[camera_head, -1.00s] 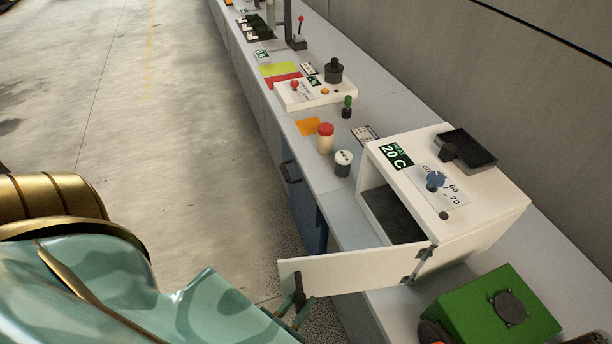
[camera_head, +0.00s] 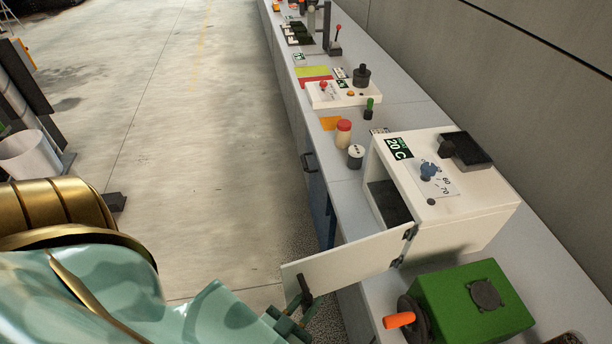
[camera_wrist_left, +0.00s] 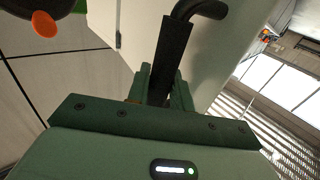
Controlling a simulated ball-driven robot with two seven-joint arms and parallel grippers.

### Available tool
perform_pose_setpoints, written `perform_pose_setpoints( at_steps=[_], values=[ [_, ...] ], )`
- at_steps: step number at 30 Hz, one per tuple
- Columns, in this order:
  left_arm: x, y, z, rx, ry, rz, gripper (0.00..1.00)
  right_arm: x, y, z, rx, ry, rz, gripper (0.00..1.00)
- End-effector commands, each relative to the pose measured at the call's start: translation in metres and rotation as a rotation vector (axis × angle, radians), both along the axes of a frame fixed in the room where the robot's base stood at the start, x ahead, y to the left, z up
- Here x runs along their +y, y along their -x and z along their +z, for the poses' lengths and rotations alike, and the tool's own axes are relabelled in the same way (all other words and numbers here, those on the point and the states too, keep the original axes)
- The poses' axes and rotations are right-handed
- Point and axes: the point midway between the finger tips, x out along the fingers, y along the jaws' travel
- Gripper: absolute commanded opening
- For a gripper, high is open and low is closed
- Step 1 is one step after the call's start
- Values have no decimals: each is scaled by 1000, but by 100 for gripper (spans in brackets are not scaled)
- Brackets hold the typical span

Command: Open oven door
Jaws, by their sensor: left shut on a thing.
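The white oven (camera_head: 455,220) stands on the grey bench at the right, with a "20 C" display, a blue knob and a dark inside. Its door (camera_head: 350,262) is swung wide open toward the lower left, hinged on the oven's near side. My left gripper (camera_head: 298,318) is at the door's free end, shut on the black door handle (camera_head: 305,288). In the left wrist view the handle (camera_wrist_left: 172,60) runs between the fingers, with the white door (camera_wrist_left: 135,25) behind it. My right gripper is not in view.
A green box (camera_head: 470,300) with an orange-handled wheel (camera_head: 400,320) stands near the open door. A red-capped jar (camera_head: 343,133) and a black-and-white jar (camera_head: 355,156) stand beyond the oven.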

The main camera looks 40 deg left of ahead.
Motion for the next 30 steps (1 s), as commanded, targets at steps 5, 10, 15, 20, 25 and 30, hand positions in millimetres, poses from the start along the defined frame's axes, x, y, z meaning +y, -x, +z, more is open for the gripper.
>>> perform_pose_setpoints(
  at_steps=[5, 10, 15, 20, 25, 30],
  values=[
    [-2, -3, 3, -8, 0, -4, 0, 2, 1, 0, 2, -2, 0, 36],
    [-1, -3, 3, -9, 1, -2, 0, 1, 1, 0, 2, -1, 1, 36],
    [-1, -2, 3, -8, 1, -1, 42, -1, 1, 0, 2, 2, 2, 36],
    [0, -1, 2, -6, 0, 0, 42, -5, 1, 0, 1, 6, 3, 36],
    [0, -1, 1, -4, 0, 0, 42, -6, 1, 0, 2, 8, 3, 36],
    [0, 3, 1, -3, -1, 0, 42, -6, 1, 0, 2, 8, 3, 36]
  ],
)
